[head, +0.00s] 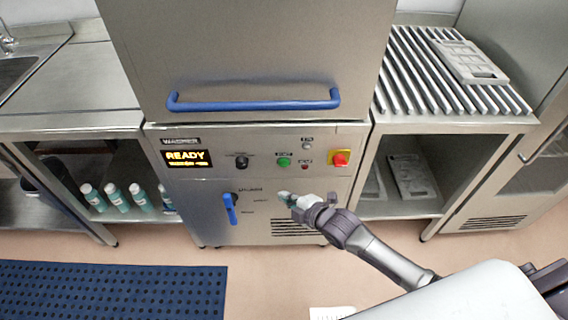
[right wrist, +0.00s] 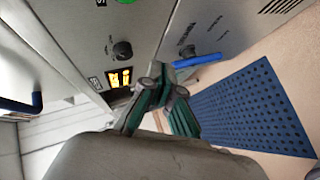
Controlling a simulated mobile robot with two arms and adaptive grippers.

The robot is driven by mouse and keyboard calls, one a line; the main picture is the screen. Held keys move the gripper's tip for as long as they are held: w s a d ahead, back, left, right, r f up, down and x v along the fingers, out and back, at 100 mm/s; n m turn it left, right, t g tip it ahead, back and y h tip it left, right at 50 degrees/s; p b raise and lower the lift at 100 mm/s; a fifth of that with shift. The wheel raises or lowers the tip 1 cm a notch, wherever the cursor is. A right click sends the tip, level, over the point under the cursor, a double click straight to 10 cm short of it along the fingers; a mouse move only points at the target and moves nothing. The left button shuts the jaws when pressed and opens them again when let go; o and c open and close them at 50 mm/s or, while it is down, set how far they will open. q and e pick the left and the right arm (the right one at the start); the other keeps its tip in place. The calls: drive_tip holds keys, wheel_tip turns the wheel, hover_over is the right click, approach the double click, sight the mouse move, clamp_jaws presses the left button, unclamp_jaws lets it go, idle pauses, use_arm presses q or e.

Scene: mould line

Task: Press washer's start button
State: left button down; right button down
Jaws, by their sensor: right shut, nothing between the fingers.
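The washer (head: 220,55) stands in the middle of the head view, its front panel below a blue bar handle (head: 253,104). The display (head: 187,158) reads READY in yellow. A green button (head: 283,162) sits on the panel, left of a small red button (head: 305,166) and a red knob on yellow (head: 340,159). My right gripper (head: 284,196) is shut and empty, below the green button in the picture and apart from it. The right wrist view shows its fingers (right wrist: 160,95), with the display (right wrist: 121,77) and a black knob (right wrist: 121,50) beyond. My left gripper is not in view.
A blue lever (head: 231,208) is on the lower panel, left of my right gripper. Several bottles (head: 116,197) stand under the left counter. A slatted rack (head: 425,80) with a grey tray (head: 470,62) is at right. A blue mat (head: 110,291) lies on the floor.

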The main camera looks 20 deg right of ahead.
sight(284, 162)
drive_tip(key=w+d+b, duration=0.2)
drive_tip(key=w+b, duration=0.4)
drive_tip(key=w, duration=0.2)
drive_tip(key=shift+w+d, duration=0.2)
drive_tip(key=shift+w, duration=0.05)
idle(1.4)
drive_tip(key=shift+w+d, duration=0.15)
drive_tip(key=shift+w, duration=0.25)
